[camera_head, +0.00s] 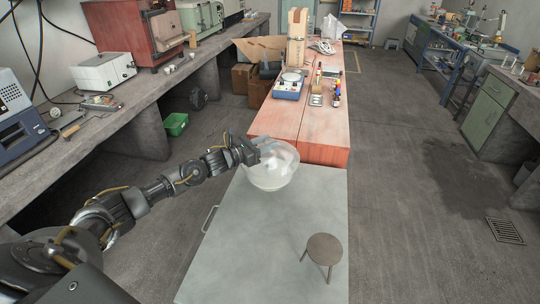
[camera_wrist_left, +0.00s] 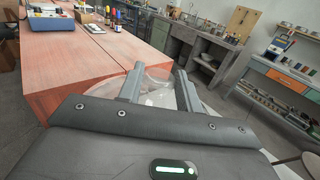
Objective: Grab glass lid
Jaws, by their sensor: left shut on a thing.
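A clear, round glass piece (camera_head: 272,177), shaped like a bowl or deep lid with a pale sheen inside, is at the far end of the grey bench top. I cannot tell whether lid and bowl are separate pieces. My left gripper (camera_head: 262,146) is at its upper left rim. In the left wrist view the two fingers (camera_wrist_left: 160,86) are shut on the glass lid (camera_wrist_left: 158,97), whose clear surface shows between and around them. The lower part of the glass is hidden there by the gripper body. My right gripper is in neither view.
A small brown three-legged stand (camera_head: 325,247) is at the right of the grey bench top (camera_head: 250,255). The red bench (camera_head: 310,125) behind holds a blue scale-like device (camera_head: 288,86) and small tools. The middle of the grey top is clear.

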